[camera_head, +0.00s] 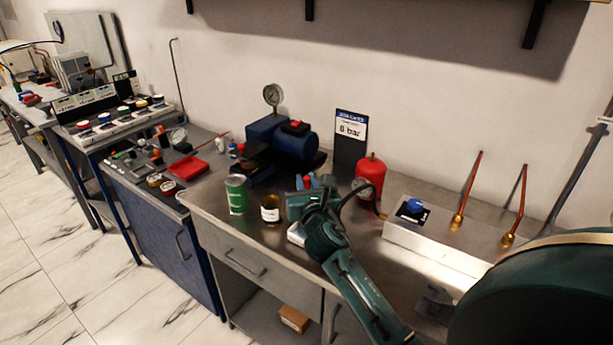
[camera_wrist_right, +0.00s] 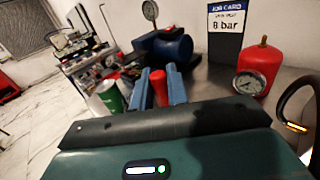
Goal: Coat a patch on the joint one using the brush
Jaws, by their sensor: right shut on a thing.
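My right gripper (camera_head: 311,184) is above the steel bench, just right of a brown jar with a white label (camera_head: 270,208). In the right wrist view its two blue fingers (camera_wrist_right: 161,88) are shut on a slim red thing (camera_wrist_right: 159,90), which looks like the brush handle. The brush's bristles are hidden. Two copper pipes with brass joints stand at the right: a left one (camera_head: 467,192) and a right one (camera_head: 516,206). I cannot tell which is joint one. The gripper is well to their left and apart from them. My left gripper is not in view.
A green can (camera_head: 236,195), a blue compressor (camera_head: 296,137), a red cylinder with a gauge (camera_head: 370,175) and a job card (camera_head: 351,126) reading 8 bar stand on the bench. A pale block with a blue knob (camera_head: 414,206) lies before the pipes. A red tray (camera_head: 188,168) is left.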

